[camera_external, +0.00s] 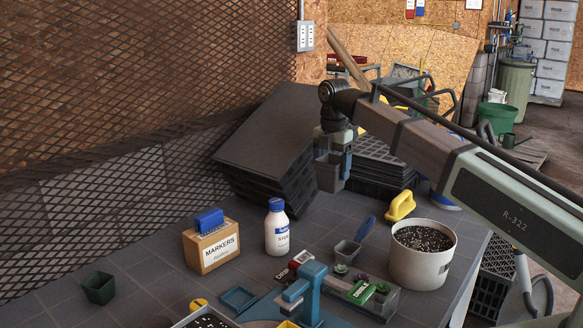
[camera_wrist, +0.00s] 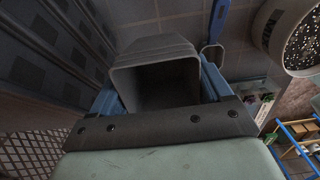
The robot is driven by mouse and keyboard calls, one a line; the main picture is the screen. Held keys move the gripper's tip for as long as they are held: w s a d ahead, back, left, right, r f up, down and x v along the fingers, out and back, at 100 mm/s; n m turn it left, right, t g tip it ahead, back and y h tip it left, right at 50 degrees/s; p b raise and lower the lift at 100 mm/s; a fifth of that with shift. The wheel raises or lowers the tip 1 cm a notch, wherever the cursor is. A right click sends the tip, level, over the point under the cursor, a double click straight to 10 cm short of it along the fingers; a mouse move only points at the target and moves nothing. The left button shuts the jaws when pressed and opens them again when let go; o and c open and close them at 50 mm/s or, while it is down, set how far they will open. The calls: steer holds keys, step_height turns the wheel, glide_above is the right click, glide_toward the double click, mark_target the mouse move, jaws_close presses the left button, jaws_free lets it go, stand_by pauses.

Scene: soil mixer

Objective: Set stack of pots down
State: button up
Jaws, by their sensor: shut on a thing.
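My gripper (camera_external: 334,158) is raised above the back of the table, pointing down. It is shut on a stack of grey square pots (camera_wrist: 156,48), which shows between its blue fingers in the wrist view. The stack shows several nested rims, and the open mouth of one pot faces the camera. In the external view the pots (camera_external: 328,174) hang above the table, beside the black trays, and the arm partly hides them. I cannot tell the exact gap below them.
Leaning black trays (camera_external: 268,145) stand left of the gripper; more black trays (camera_external: 378,170) lie behind it.

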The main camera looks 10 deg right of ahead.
step_height(320, 180, up, 14)
steer(key=w+a, duration=0.3)
steer(key=a, duration=1.7)
steer(key=w+a, duration=0.3)
steer(key=a, duration=1.7)
steer(key=shift+s+d+f, duration=0.1)
steer(key=shift+f, duration=6.9)
steer(key=shift+s+d+f, duration=0.1)
steer(key=shift+f, duration=6.9)
steer(key=shift+f, duration=0.15)
steer(key=o, duration=1)
